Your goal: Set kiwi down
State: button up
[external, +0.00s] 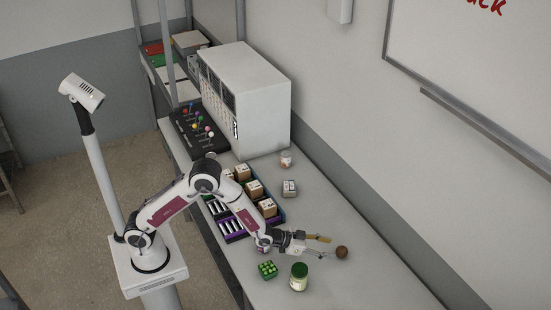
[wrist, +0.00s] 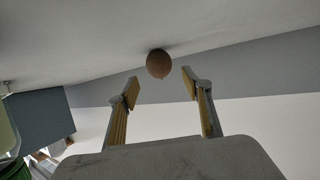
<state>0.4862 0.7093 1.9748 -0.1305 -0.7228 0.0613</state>
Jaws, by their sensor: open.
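The kiwi (external: 341,252) is a small brown ball on the table, just beyond the fingertips of my gripper (external: 325,246). In the wrist view the kiwi (wrist: 160,64) rests against the table surface (wrist: 60,40), which shows at the top of the picture. My gripper (wrist: 160,86) is open there, with one finger on each side of the picture. The kiwi shows in the gap past the tips, and no finger appears to touch it.
A green-lidded jar (external: 299,277) and a green block of small items (external: 267,270) stand near my gripper. Purple trays with boxes (external: 254,190), a small carton (external: 289,187) and a white jar (external: 286,159) stand farther back. The table at the lower right is clear.

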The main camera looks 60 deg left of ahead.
jog(key=shift+v, duration=3.25)
jog(key=shift+a, duration=0.1)
jog(key=shift+s+a+r, duration=0.15)
jog(key=shift+a+r, duration=0.4)
jog(key=s+a+r+n+g+y, duration=0.1)
jog(key=s+a+r+g, duration=0.1)
jog(key=s+a+r, duration=0.5)
jog(key=s+a+r+n+g+y, duration=0.1)
jog(key=s+a+r, duration=0.3)
jog(key=a, duration=0.4)
jog(key=s+a+r+n+g+y, duration=0.1)
jog(key=s+a, duration=0.5)
jog(key=s, duration=0.6)
jog(key=s+a+r+n+g+y, duration=0.1)
jog(key=s+a, duration=0.5)
jog(key=s, duration=0.7)
jog(key=shift+a+r+g+y, duration=0.15)
jog(key=shift+a+g+y, duration=0.3)
jog(key=shift+g, duration=0.45)
